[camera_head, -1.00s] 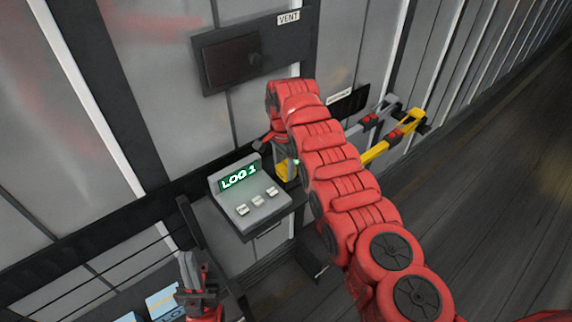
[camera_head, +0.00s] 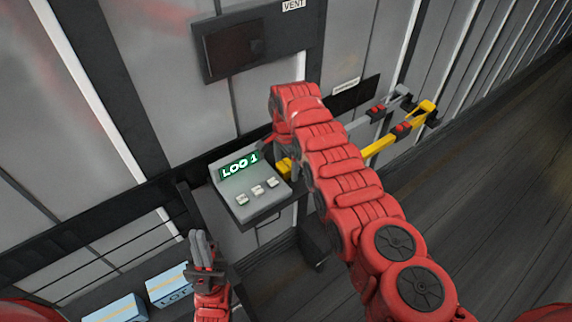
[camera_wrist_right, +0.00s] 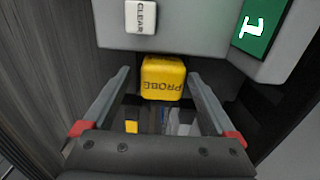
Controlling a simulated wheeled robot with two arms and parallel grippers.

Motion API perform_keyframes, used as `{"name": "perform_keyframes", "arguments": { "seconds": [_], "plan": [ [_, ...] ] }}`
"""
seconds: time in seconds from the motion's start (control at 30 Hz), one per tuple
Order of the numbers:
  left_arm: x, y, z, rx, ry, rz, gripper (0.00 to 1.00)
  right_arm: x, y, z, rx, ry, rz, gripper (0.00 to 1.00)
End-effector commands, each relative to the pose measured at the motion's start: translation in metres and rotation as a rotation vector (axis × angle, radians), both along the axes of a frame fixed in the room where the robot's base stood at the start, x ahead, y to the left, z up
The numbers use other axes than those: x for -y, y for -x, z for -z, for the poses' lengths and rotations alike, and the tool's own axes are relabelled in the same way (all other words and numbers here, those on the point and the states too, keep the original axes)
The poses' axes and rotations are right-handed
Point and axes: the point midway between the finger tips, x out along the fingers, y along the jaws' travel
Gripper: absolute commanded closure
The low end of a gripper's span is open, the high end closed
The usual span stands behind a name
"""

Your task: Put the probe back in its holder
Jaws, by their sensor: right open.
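The yellow probe (camera_wrist_right: 163,80), marked PROBE, is in the right wrist view at the front edge of the grey console (camera_wrist_right: 165,28). My right gripper (camera_wrist_right: 160,85) is open, with one finger on each side of the probe and a gap showing at both sides. In the head view a small yellow part of the probe (camera_head: 284,167) shows right of the console (camera_head: 249,190); my right arm hides the rest. I cannot make out the holder or how the probe is seated. My left gripper (camera_head: 202,246) is below left of the console, with nothing visible in it.
A dark VENT panel (camera_head: 258,42) is on the wall above. Grey and yellow long-handled tools (camera_head: 385,145) are at the right. Blue-topped LOT boxes (camera_head: 167,284) lie at lower left. Floor at right is clear.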

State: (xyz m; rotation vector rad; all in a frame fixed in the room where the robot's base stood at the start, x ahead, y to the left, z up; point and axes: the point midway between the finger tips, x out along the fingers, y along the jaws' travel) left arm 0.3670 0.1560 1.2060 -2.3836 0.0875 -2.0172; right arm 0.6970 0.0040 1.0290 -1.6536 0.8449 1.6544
Motion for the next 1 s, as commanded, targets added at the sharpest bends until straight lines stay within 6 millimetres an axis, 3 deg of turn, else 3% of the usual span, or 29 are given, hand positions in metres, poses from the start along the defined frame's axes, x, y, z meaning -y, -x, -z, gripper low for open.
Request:
{"name": "perform_keyframes", "arguments": {
  "seconds": [0.17, 0.33, 0.47, 0.73, 1.0],
  "plan": [
    [0.000, 0.000, -0.005, 0.000, 0.000, 0.000, 1.00, 0.000, 0.000, -0.006, 0.000, 0.000, -0.001, 0.08],
    [0.000, 0.000, 0.003, 0.000, 0.000, 0.000, 1.00, 0.000, -0.001, -0.017, 0.003, -0.002, 0.000, 0.08],
    [0.000, 0.000, 0.012, 0.000, 0.000, 0.000, 1.00, -0.001, -0.001, -0.037, 0.006, -0.003, -0.002, 0.08],
    [0.000, 0.000, 0.035, 0.000, 0.000, 0.000, 1.00, -0.001, 0.000, -0.097, 0.003, 0.000, -0.002, 0.08],
    [0.000, 0.000, 0.038, 0.000, 0.000, 0.000, 1.00, 0.000, -0.001, -0.118, 0.000, 0.004, -0.002, 0.08]
  ]
}}
